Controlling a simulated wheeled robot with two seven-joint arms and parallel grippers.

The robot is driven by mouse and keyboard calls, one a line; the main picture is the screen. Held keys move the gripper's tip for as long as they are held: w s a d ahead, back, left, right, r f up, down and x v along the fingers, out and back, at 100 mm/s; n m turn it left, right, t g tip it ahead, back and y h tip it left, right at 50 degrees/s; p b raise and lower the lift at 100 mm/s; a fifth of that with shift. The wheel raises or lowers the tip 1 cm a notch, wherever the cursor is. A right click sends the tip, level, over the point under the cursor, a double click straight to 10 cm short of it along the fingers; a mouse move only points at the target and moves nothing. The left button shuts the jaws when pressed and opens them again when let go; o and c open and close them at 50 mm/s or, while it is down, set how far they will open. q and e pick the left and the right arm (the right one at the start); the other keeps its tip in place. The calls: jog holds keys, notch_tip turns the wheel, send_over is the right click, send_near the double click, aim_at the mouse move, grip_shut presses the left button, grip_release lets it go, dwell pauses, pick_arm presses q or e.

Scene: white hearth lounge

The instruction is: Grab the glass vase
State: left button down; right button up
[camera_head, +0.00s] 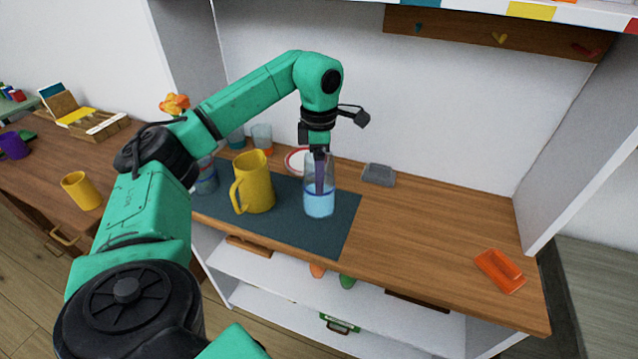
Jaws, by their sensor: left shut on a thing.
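The glass vase (319,203) is a clear upright cylinder with light blue in its lower part. It stands on the dark mat (338,232) on the wooden counter, right of the yellow pitcher. My left arm reaches over from the left, and my left gripper (319,176) points straight down at the vase. Its fingers overlap the vase's upper part and are shut on it. How the fingers sit on the rim is hard to make out. My right gripper is not in view.
A yellow pitcher (255,184) stands close left of the vase. Behind are a red-rimmed plate (295,161), a glass (262,137) and a grey dish (379,174). An orange tray (499,271) lies at the right. The counter between is clear. White walls enclose the counter.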

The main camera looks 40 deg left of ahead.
pick_arm(q)
notch_tip(320, 180, up, 24)
jog(key=p, duration=1.2)
jog(key=shift+p, duration=0.3)
